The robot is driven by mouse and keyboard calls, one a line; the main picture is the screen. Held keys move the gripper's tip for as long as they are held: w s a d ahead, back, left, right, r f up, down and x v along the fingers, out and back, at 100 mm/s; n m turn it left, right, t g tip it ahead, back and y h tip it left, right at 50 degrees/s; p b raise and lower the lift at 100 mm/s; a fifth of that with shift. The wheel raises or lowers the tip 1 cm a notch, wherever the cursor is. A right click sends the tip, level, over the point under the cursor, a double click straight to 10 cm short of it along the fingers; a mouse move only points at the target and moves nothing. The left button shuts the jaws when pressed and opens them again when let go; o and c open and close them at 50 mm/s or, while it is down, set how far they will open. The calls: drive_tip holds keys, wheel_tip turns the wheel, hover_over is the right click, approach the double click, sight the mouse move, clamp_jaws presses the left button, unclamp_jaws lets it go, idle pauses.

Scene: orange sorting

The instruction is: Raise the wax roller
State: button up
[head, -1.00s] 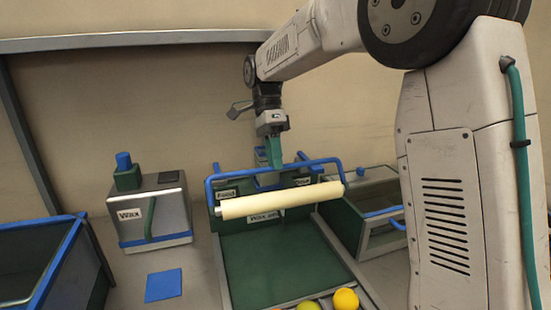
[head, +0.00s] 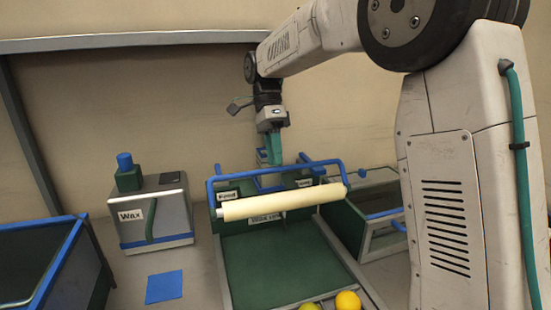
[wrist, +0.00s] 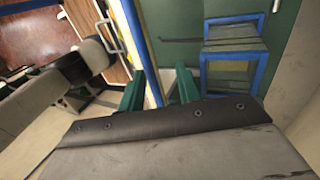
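The wax roller is a long cream cylinder (head: 285,203) on a blue frame (head: 275,172). It lies across the near side of the green station with the "Wax on" label, partly covering that label. My gripper (head: 271,163) points down from above, its green fingertips close to the frame's upper bar. In the wrist view, the fingers (wrist: 157,95) stand apart, with a blue bar (wrist: 149,65) running between them. A gap shows beside the right finger, so the gripper looks open. Contact with the bar cannot be made out.
A metal box labelled "Wax" (head: 153,214) stands left, with a blue pad (head: 164,287) in front. A blue-edged bin (head: 68,240) is at far left. An orange (head: 347,301) and a yellow-green fruit (head: 310,306) lie at the front. A glass-sided green bin (head: 378,238) stands right.

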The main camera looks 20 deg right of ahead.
drive_tip(key=v, duration=0.6)
drive_tip(key=shift+r, duration=0.3)
drive_tip(key=s+d+n+t, duration=0.3)
drive_tip(key=s+n, duration=0.6)
drive_tip(key=s, duration=1)
drive_tip(key=s+d+f+n+t, duration=0.2)
drive_tip(key=s+f+n, duration=0.7)
drive_tip(key=s, duration=0.6)
drive_tip(key=shift+f+t, duration=0.7)
drive_tip(key=shift+f, duration=0.1)
